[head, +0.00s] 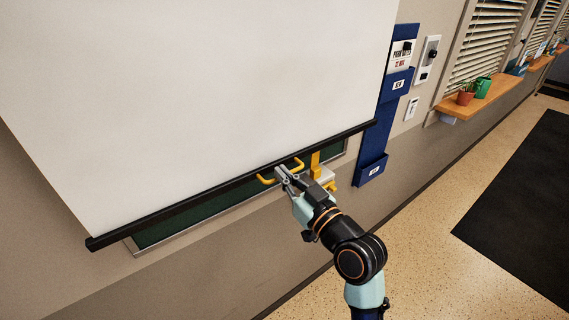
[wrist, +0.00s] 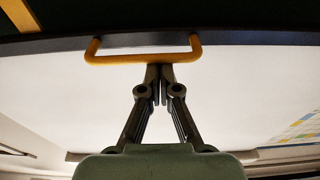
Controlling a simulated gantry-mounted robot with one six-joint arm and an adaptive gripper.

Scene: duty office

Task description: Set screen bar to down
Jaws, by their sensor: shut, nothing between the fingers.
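The screen bar (head: 200,201) is a long black bar along the bottom edge of the white pull-down screen (head: 220,90). It also shows across the wrist view (wrist: 60,47). A yellow U-shaped handle (head: 266,181) sticks out from the bar and shows in the wrist view (wrist: 120,60). My gripper (head: 281,171) is shut and empty at the middle of the handle. In the wrist view its closed fingertips (wrist: 159,70) lie right at the handle's crosspiece, not around it. I cannot tell whether they touch it.
A green board (head: 190,224) shows below the bar. A yellow upright piece (head: 316,163) with a pale block stands just right of my gripper. A blue wall panel with holders (head: 371,169) is farther right. The floor at right is open, with a dark mat (head: 520,210).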

